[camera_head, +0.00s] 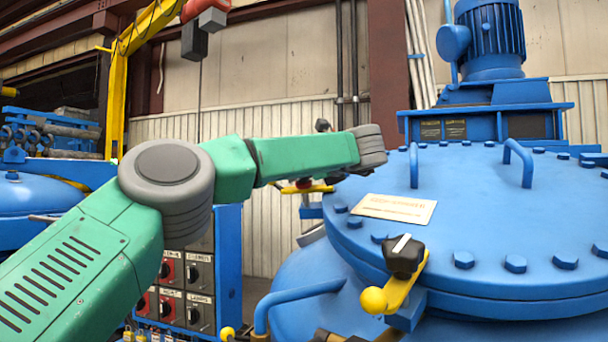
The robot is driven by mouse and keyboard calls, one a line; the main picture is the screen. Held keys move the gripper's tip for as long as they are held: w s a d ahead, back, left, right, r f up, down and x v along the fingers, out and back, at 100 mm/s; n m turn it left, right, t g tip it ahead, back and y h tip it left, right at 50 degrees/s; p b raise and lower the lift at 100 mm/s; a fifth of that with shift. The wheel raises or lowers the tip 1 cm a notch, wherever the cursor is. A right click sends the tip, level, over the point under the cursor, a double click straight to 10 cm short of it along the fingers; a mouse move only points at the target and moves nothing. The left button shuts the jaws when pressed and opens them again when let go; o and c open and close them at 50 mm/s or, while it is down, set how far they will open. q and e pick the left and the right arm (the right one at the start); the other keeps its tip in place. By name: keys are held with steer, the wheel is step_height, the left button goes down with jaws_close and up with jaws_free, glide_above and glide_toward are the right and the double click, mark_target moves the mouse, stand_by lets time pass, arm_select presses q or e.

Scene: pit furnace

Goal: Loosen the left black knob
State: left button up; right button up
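A black knob (405,254) with a pale stripe sits on a yellow lever with a ball end, at the front rim of the big blue lid (470,215). A second yellow lever (307,189), with a small dark and red part on it, shows left of the lid below my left arm; it is partly hidden. My green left arm reaches across from the left to a grey joint above the lid's left edge. A dark part below that joint is close to the second lever. My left gripper's fingers cannot be made out. My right gripper is not in view.
A blue motor housing (490,40) stands on the lid at the back right. A blue-framed panel of switches (187,290) is behind my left arm. A yellow hoist frame (117,90) stands at the left.

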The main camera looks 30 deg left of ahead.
arm_select(q)
steer(key=o, duration=1.1)
steer(key=shift+f, duration=0.15)
steer(key=shift+o, duration=0.3)
steer(key=shift+w, duration=0.15)
steer(key=shift+s+d, duration=0.2)
steer(key=shift+d, duration=0.1)
steer(key=v, duration=1.1)
steer(key=shift+d, duration=0.2)
steer(key=shift+w, duration=0.1)
steer(key=shift+a, duration=0.1)
